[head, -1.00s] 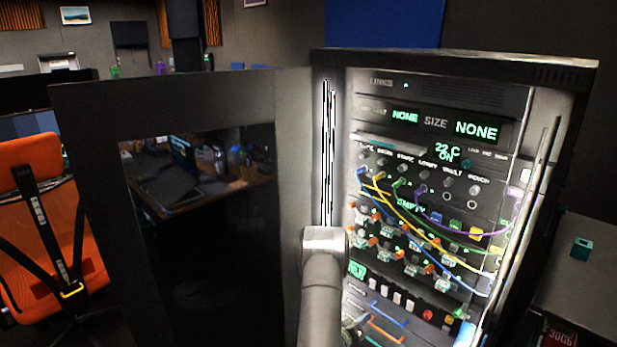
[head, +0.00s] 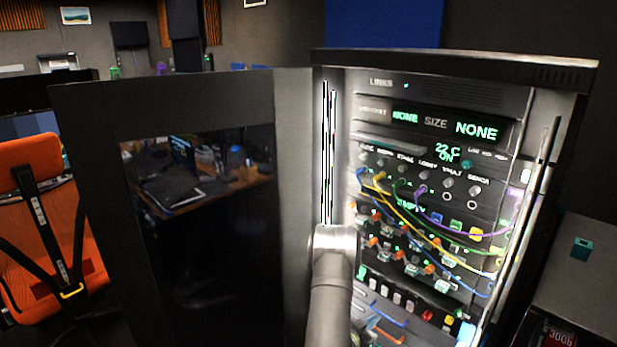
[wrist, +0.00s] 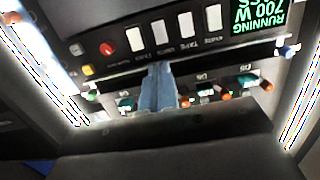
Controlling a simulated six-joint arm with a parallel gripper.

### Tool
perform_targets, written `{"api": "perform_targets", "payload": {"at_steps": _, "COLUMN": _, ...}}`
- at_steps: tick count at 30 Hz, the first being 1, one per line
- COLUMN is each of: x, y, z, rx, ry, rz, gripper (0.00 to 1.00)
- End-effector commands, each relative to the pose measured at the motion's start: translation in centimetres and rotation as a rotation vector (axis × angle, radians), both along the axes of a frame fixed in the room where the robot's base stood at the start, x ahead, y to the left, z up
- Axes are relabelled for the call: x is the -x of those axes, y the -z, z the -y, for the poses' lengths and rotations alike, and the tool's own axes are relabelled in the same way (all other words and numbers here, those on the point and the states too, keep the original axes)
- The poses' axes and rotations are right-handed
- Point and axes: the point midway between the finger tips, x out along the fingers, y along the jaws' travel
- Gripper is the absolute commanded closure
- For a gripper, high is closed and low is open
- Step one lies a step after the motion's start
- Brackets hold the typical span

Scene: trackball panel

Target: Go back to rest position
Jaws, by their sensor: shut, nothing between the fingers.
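My gripper (wrist: 158,88) shows in the wrist view as two grey-blue fingers, shut together with nothing between them. It is in front of the rack's lower panels; whether it touches anything I cannot tell. In the head view only my arm shows, at the rack's opening, and it hides part of the lower left panels. The rack (head: 455,60) stands open, with lit green displays, knobs and coloured cables on its front. The wrist view sees the panels upside down, with a red button (wrist: 108,48), several white switches (wrist: 160,33) and a green "RUNNING 700 W" display (wrist: 258,14).
The rack's dark glazed door (head: 95,130) stands open at the left. Coloured cables (head: 430,225) hang across the middle panels. An orange chair (head: 30,220) is at far left. A small teal box (head: 581,248) sits on a dark surface at right.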

Motion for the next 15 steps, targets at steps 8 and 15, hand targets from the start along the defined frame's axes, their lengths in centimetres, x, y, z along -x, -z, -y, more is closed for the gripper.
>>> {"api": "perform_targets", "payload": {"at_steps": 8, "x": 1.6, "y": -0.3, "z": -1.8, "rx": 0.004, "ry": -0.003, "rz": -0.005, "gripper": 1.0}}
{"api": "perform_targets", "payload": {"at_steps": 15, "x": 1.7, "y": -0.3, "z": -1.8, "rx": 0.005, "ry": -0.003, "rz": -0.005, "gripper": 1.0}}
